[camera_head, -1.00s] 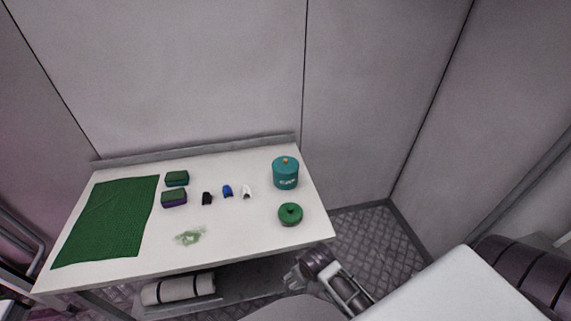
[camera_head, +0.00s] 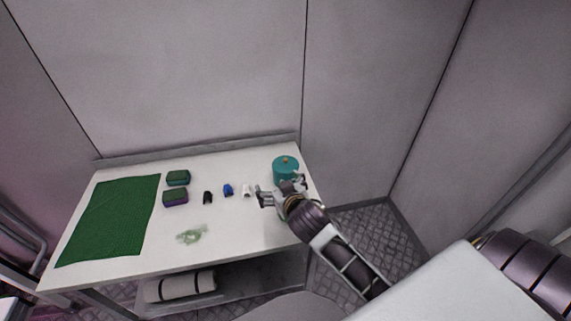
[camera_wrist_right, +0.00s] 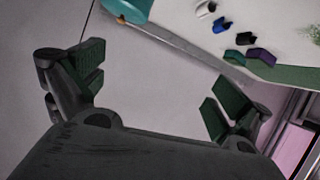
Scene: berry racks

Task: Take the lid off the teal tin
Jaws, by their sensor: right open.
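The teal tin (camera_head: 284,168) stands at the right end of the white table, with its lid on and a small orange knob on top. Its lower part is hidden behind my right gripper. My right gripper (camera_head: 280,188) is open and in front of the tin in the head view; whether it touches the tin cannot be told. In the right wrist view my open fingers (camera_wrist_right: 158,88) are empty, and part of the teal tin (camera_wrist_right: 130,8) shows at the top edge, beyond them. My left gripper is not in view.
The table (camera_head: 245,225) also holds a green mat (camera_head: 110,220), two stacked-colour blocks (camera_head: 176,197), small black, blue (camera_head: 228,190) and white pieces, and a pale green clump (camera_head: 191,234). A rolled white bundle (camera_head: 180,286) lies on the shelf below. Walls stand close behind.

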